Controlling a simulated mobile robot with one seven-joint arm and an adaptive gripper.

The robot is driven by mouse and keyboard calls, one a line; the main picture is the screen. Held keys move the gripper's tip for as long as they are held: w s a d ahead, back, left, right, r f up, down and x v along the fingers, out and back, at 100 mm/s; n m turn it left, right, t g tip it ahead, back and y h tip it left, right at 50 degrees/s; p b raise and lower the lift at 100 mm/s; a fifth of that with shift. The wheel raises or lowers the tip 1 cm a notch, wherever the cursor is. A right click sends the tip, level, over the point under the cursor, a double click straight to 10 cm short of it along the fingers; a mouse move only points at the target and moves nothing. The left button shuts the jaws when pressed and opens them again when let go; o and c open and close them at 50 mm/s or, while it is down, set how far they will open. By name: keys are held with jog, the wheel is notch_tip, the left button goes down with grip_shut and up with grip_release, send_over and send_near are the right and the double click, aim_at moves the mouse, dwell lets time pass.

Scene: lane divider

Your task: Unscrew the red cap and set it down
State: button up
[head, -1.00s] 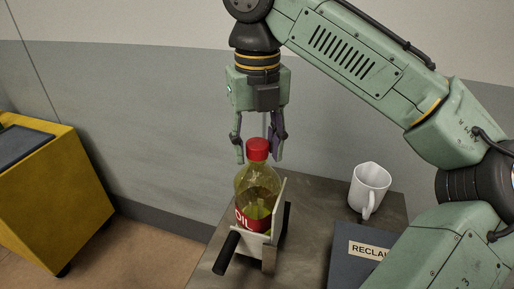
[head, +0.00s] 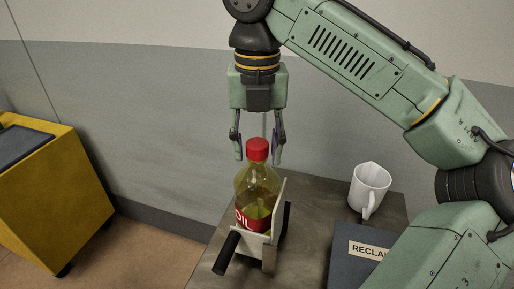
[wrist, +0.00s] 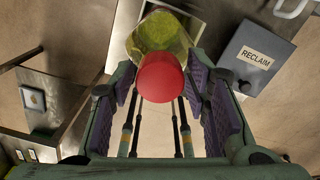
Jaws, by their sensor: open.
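The red cap (head: 257,149) sits on top of an upright, clear bottle (head: 257,187) with yellowish oil and a red label. The bottle stands in a pale holder (head: 277,206) with dark handles on the table. My gripper (head: 259,158) is open, with one finger on each side of the cap and clear gaps between. In the wrist view the red cap (wrist: 160,77) lies between the open fingers, with the bottle (wrist: 158,32) beyond it. Whether the cap is loosened cannot be told.
A white mug (head: 369,188) stands at the table's back right. A dark box labelled RECLAIM (head: 352,262) is at the front right. The table (head: 318,205) has bare room between holder and mug. A yellow cabinet (head: 50,200) stands at the left.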

jog(key=shift+m, duration=0.9)
jog(key=shift+m, duration=0.8)
jog(key=shift+m, duration=0.9)
jog(key=shift+c, duration=0.2)
jog(key=c, duration=0.7)
jog(key=shift+n, duration=0.9)
jog(key=shift+c, duration=0.3)
